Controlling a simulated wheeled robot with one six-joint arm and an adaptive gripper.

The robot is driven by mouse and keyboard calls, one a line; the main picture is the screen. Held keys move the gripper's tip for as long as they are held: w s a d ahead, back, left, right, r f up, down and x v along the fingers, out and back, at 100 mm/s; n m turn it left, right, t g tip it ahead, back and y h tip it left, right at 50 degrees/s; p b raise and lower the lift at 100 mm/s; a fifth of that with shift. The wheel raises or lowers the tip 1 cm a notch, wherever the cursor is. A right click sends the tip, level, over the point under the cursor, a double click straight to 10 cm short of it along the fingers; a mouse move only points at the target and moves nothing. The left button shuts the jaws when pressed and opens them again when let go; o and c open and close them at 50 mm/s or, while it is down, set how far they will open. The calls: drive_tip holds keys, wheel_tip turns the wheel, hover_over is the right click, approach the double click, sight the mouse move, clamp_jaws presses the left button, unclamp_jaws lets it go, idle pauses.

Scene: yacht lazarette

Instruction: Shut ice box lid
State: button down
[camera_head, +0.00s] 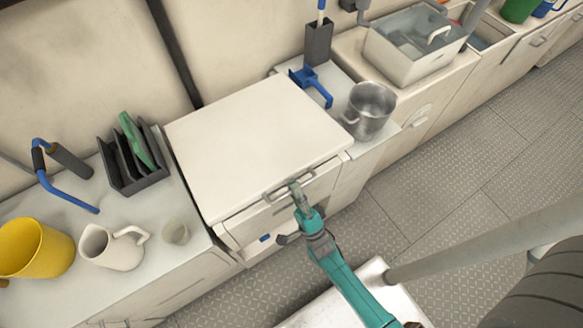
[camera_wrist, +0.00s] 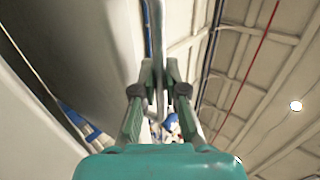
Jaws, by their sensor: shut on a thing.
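The ice box lid (camera_head: 250,135) is a broad white panel lying roughly level on the white ice box (camera_head: 315,195) in the head view. A dark line shows below its front edge, and I cannot tell whether the lid is fully seated. A grey bar handle (camera_head: 274,197) sits at the lid's front edge. My teal gripper (camera_head: 296,188) reaches it from the front and is shut on it. In the wrist view, my gripper's fingers (camera_wrist: 158,75) close around a thin grey bar (camera_wrist: 157,30), which is the handle. The fingers hide part of the handle.
On the left counter stand a yellow pitcher (camera_head: 35,248), a white jug (camera_head: 110,247), a small cup (camera_head: 176,232) and a dark rack (camera_head: 133,165). A metal pot (camera_head: 369,110) and a blue tool (camera_head: 312,84) stand right of the lid. The lid's top is bare.

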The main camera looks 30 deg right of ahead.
wheel_tip(320, 180, down, 7)
drive_tip(key=shift+s+f, duration=0.15)
drive_tip(key=shift+s, duration=0.05)
drive_tip(key=shift+s+f, duration=0.1)
idle(0.4)
drive_tip(key=c, duration=1.5)
unclamp_jaws()
drive_tip(key=v, duration=1.2)
